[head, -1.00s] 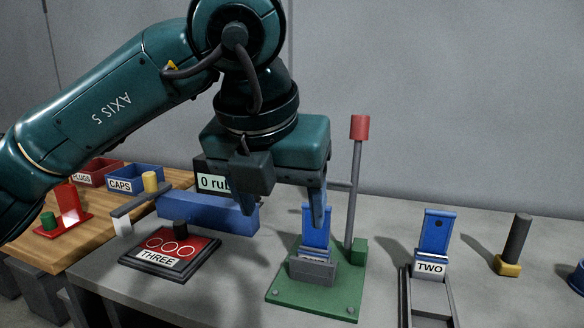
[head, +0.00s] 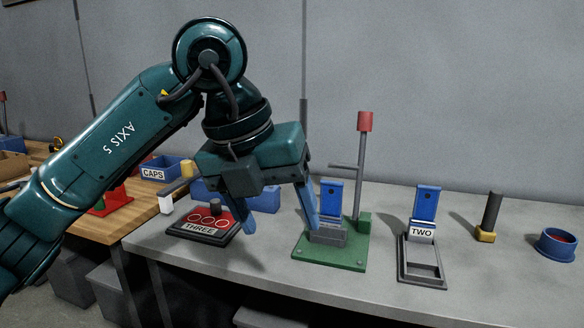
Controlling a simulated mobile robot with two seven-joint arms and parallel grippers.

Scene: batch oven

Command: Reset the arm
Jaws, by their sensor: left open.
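My left arm comes in from the left in the head view. Its gripper (head: 270,212) points down with its fingers apart and nothing between them. It hangs in front of the gap between the THREE pad and the green fixture. The green fixture (head: 330,252) has a grey block holding an upright blue piece (head: 331,200) and a post with a red top (head: 365,122). The right finger overlaps the view of the grey block; I cannot tell whether they touch. My right gripper is not in view.
The dark THREE pad (head: 198,229) with red rings lies left of the gripper. A stand marked TWO (head: 423,233), a dark peg on a yellow base (head: 488,218) and a blue round dish (head: 556,243) stand to the right. The CAPS bin (head: 166,168) is on the wooden table. The grey table's front is clear.

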